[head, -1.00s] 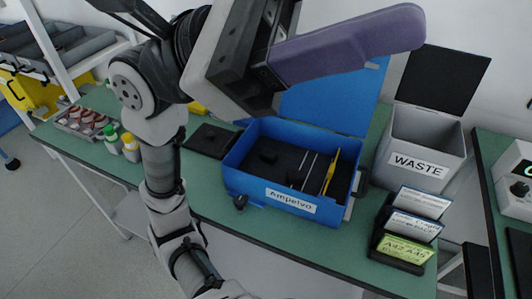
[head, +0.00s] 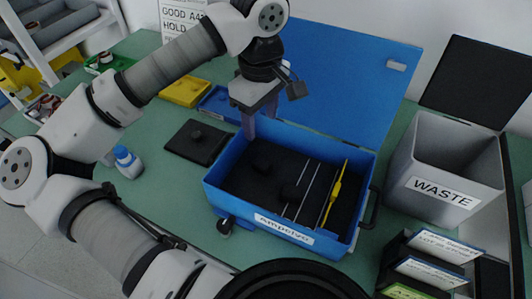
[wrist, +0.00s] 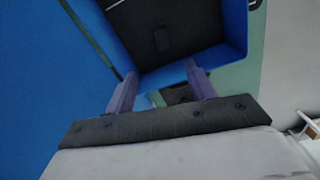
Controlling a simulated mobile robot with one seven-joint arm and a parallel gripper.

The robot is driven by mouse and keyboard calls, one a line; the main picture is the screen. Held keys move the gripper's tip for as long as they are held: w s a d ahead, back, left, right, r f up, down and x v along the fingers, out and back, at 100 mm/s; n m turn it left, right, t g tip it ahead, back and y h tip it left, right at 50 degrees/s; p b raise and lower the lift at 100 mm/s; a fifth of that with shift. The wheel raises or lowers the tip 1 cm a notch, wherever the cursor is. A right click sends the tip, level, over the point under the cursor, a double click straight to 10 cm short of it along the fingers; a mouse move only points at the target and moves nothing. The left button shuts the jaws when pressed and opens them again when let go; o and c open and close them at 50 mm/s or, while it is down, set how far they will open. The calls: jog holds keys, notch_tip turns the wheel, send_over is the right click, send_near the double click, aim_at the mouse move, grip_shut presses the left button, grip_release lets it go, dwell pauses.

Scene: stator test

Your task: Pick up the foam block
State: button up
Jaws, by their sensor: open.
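The open blue case (head: 228,196) labelled "Ampelvo" stands on the green bench, with a dark lining inside. A small dark block (head: 262,161) lies in its back left part and may be the foam block. A similar dark lump (head: 290,193) lies nearer the middle. In the wrist view one dark block (wrist: 161,38) shows on the lining, beyond the fingertips. My gripper (head: 248,128) points down at the case's back left corner, apart from the block. Its purple fingers (wrist: 162,70) are spread with nothing between them. The far finger is mostly hidden in the head view.
The raised blue lid (head: 345,80) stands behind the case. Thin rods and a yellow tool (head: 334,195) lie in its right part. A grey WASTE bin (head: 440,165) and card holders (head: 430,262) stand right.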

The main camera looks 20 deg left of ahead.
jog(key=p, duration=0.1)
send_over(262, 162)
notch_tip(262, 162, down, 8)
jog(key=shift+w+a+r, duration=0.1)
jog(key=shift+w+r, duration=0.05)
jog(key=shift+f+p, duration=1.1)
jog(key=shift+f, duration=1.55)
jog(key=shift+c, duration=0.3)
jog(key=c, duration=1)
